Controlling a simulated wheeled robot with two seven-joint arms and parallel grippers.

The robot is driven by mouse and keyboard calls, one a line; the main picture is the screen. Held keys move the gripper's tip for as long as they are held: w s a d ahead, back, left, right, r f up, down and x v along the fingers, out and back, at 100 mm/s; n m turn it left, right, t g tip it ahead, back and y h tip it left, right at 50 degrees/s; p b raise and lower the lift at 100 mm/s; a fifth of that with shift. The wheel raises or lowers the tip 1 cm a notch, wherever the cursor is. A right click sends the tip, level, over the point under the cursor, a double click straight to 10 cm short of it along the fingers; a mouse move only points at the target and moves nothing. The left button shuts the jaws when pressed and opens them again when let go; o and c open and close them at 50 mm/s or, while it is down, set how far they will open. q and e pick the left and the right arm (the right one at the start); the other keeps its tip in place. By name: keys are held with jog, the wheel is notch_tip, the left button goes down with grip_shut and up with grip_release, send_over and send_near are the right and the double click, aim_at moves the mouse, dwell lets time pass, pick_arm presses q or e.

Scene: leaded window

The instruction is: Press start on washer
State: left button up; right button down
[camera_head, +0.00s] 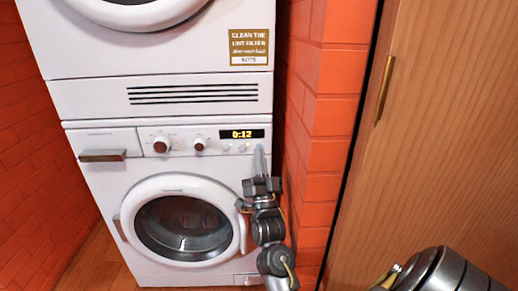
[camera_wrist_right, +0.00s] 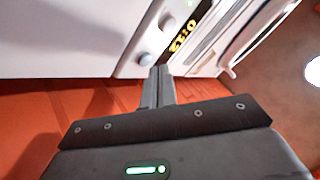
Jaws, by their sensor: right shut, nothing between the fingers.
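The white washer (camera_head: 105,186) stands under a second stacked machine. Its control panel has two knobs, a lit display (camera_head: 242,133) reading 0:12, and small round buttons (camera_head: 235,149) below the display. My right gripper (camera_head: 259,152) is shut and empty, its fingers pointing up at the right end of the panel, just right of the buttons. In the right wrist view the shut fingertips (camera_wrist_right: 160,72) are at the panel's edge, close to a round white button (camera_wrist_right: 146,59); I cannot tell whether they touch it. The display (camera_wrist_right: 184,36) is also there. My left gripper is out of view.
The round washer door (camera_head: 182,178) is closed, below the panel. A brick wall (camera_head: 313,135) stands close on the right of the washer, beside my right arm. A wooden door (camera_head: 430,120) with a brass handle (camera_head: 385,88) is further right.

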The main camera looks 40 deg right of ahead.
jog(key=shift+w+d, duration=0.25)
jog(key=shift+w, duration=0.05)
